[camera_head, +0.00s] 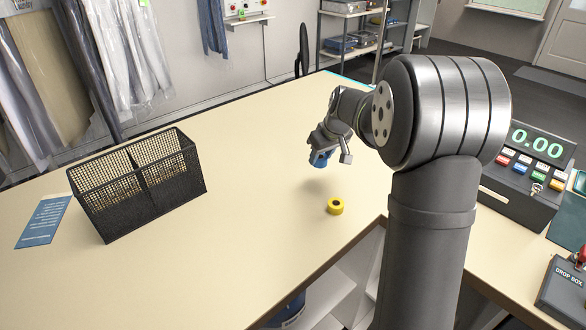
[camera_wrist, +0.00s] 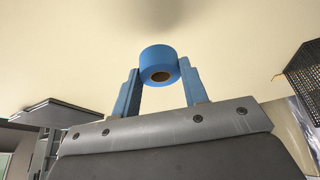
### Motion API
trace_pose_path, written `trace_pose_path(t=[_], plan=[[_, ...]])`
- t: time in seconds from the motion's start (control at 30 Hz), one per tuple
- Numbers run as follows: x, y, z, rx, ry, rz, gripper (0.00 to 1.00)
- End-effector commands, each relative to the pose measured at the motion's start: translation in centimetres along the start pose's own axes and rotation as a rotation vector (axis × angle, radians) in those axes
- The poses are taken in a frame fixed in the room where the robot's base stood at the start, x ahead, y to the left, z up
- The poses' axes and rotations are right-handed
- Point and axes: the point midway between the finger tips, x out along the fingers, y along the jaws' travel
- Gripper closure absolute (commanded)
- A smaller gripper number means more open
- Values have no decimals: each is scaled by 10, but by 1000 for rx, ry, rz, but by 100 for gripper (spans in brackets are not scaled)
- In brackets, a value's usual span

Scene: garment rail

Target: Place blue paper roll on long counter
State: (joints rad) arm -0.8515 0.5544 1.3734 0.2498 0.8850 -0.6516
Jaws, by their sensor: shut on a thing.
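The blue paper roll (camera_wrist: 158,60) is between the two blue fingers of my gripper (camera_wrist: 160,82) in the wrist view, its cored end facing the camera. In the head view the blue roll (camera_head: 319,161) shows at the tip of my gripper (camera_head: 328,157), partly hidden by it. My gripper is shut on the roll and appears to hold it above the cream long counter (camera_head: 250,225). A faint shadow lies on the counter below it. The exact height is hard to tell.
A yellow roll (camera_head: 335,206) lies on the counter near its front edge. A black mesh basket (camera_head: 140,185) and a blue card (camera_head: 43,221) are at the left. A register (camera_head: 528,170) and a drop box (camera_head: 566,290) are at the right. The counter between basket and gripper is clear.

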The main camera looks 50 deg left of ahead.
Motion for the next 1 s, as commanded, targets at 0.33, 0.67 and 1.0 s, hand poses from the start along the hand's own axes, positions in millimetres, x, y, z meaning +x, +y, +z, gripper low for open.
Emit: trace_pose_path(t=[0.33, 0.67, 1.0], plan=[[48, -32, -29, 0, 1, 1, 82], [81, -33, -17, 2, -1, -1, 82], [87, -33, -15, 2, 1, 1, 82]])
